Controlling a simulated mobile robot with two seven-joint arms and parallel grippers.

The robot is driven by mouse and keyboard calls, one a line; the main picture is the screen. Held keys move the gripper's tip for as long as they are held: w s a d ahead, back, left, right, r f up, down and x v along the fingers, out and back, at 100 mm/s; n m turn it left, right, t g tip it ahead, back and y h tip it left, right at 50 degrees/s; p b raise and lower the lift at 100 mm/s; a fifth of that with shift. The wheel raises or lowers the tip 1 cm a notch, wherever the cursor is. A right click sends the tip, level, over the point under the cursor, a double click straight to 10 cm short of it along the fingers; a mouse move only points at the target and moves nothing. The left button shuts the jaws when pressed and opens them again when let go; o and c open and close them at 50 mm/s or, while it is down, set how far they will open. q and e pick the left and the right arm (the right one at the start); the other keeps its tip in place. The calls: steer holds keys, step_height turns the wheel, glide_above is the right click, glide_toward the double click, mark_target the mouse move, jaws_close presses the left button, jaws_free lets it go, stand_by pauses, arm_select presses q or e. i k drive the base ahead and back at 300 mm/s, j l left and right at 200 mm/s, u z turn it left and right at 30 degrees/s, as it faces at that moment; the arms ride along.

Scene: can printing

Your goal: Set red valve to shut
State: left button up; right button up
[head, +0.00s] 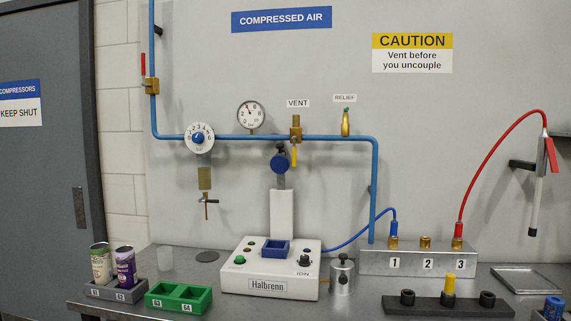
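The red valve has an upright red lever (143,65) and a brass body (152,86) on the vertical blue pipe at the upper left of the head view. The lever points straight up, alongside and parallel to the pipe. Neither of my grippers shows in the head view, and nothing touches the valve.
A grey door (45,170) is left of the valve. A dial regulator (199,138), pressure gauge (250,115) and yellow vent lever (294,155) are along the pipe. Below, the bench holds the white Halbrenn unit (235,275), cans in a grey rack (105,291) and a green rack (170,300).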

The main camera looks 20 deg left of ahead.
mark_target(144, 84)
steer(key=j+u, duration=0.1)
steer(key=u, duration=0.35)
steer(key=j+u, duration=0.1)
steer(key=u, duration=0.4)
steer(key=j+u, duration=0.15)
steer(key=u, duration=0.3)
steer(key=i+j+u, duration=0.4)
steer(key=i+j, duration=0.45)
steer(key=i, duration=0.05)
